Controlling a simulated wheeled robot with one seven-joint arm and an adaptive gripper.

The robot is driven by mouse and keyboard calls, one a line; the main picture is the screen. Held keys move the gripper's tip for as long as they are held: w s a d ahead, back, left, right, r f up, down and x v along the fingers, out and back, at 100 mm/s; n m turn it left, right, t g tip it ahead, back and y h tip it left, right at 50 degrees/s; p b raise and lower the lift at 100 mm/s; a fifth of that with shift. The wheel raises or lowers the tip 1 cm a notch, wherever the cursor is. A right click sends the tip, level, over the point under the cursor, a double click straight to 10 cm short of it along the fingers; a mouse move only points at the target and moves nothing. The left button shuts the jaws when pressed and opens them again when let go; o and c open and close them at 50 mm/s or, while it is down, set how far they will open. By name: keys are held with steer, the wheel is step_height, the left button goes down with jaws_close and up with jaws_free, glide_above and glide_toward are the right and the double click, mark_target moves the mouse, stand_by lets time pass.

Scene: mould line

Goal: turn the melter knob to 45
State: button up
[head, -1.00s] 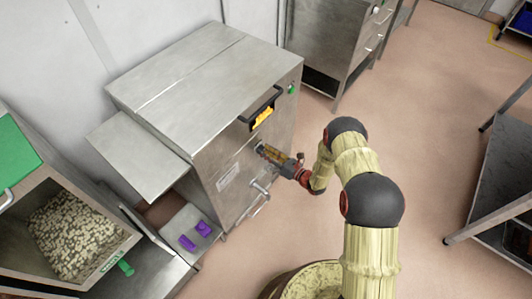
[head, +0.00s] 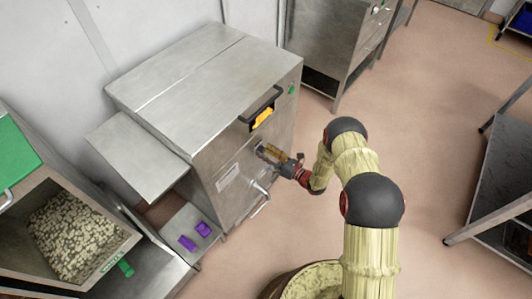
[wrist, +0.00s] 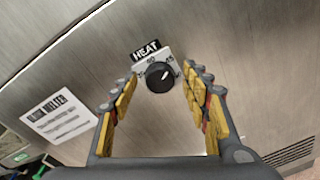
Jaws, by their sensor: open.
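The melter (head: 205,150) is a stainless steel cabinet standing against the wall. Its black round knob (wrist: 160,77) shows in the wrist view below a HEAT label (wrist: 146,50). A white mark on the knob points up and slightly right, towards the small numbers on the dial plate, which are hard to read. My gripper (wrist: 160,84) is open, its yellow-padded fingers on either side of the knob with gaps left and right. In the head view my gripper (head: 267,153) is at the melter's front and hides the knob. I cannot tell whether the fingertips reach around it.
A metal tap (head: 260,188) sticks out below my gripper, and a black handle (head: 263,106) lies above it. A paper label (wrist: 58,115) is on the front panel. Purple pieces (head: 203,229) lie on a shelf at lower left. The floor (head: 420,110) at right is open.

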steer(key=shift+d, duration=0.1)
steer(key=v, duration=1.1)
steer(key=shift+s+d, duration=0.3)
steer(key=shift+s, duration=0.05)
steer(key=shift+r, duration=0.1)
